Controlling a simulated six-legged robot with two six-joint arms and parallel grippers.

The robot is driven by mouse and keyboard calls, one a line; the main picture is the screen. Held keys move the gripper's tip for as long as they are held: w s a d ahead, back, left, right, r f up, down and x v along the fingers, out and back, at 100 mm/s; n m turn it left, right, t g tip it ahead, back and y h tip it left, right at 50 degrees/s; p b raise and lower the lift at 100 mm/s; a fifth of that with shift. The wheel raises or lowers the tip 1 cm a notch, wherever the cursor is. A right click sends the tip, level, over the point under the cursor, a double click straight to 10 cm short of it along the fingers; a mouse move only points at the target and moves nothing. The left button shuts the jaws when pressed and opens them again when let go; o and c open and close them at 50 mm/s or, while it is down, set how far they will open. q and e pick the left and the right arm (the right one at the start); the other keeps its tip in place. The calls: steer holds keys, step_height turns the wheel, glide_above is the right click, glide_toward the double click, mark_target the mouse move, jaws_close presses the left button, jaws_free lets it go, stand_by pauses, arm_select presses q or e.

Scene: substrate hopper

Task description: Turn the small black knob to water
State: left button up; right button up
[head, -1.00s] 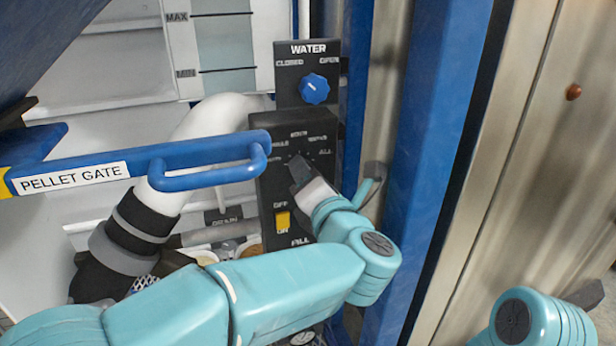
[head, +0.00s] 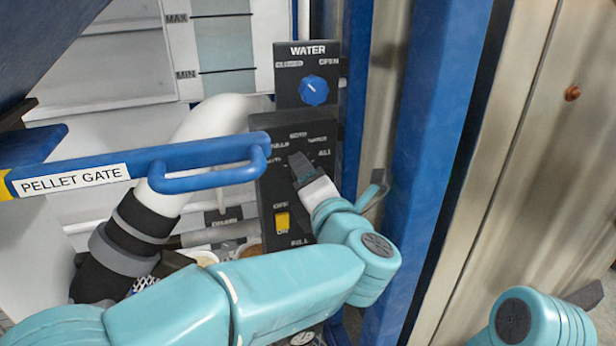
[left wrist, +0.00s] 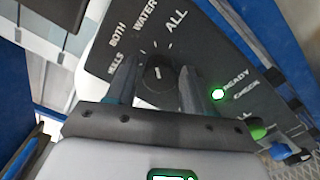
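The small black knob (left wrist: 158,76) sits on the dark control panel (left wrist: 105,66), ringed by labels including BOTH, WATER and ALL. A short white mark on it points roughly upward in the left wrist view; its exact setting is hard to tell. My left gripper (left wrist: 158,88) has one finger on each side of the knob. The fingers stand apart with narrow gaps showing; firm contact is not visible. In the head view my left gripper (head: 299,168) is at the panel and hides the knob.
A blue WATER valve knob (head: 314,90) is above the gripper. A yellow switch (head: 283,220) is below left. The blue PELLET GATE handle (head: 210,168) projects just left of the gripper. A blue post (head: 420,150) stands right. A green light (left wrist: 218,94) glows beside READY.

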arm_select(q)
steer(key=shift+o, duration=0.6)
steer(key=shift+s, duration=0.1)
steer(key=b+v, duration=0.4)
steer(key=v, duration=1.2)
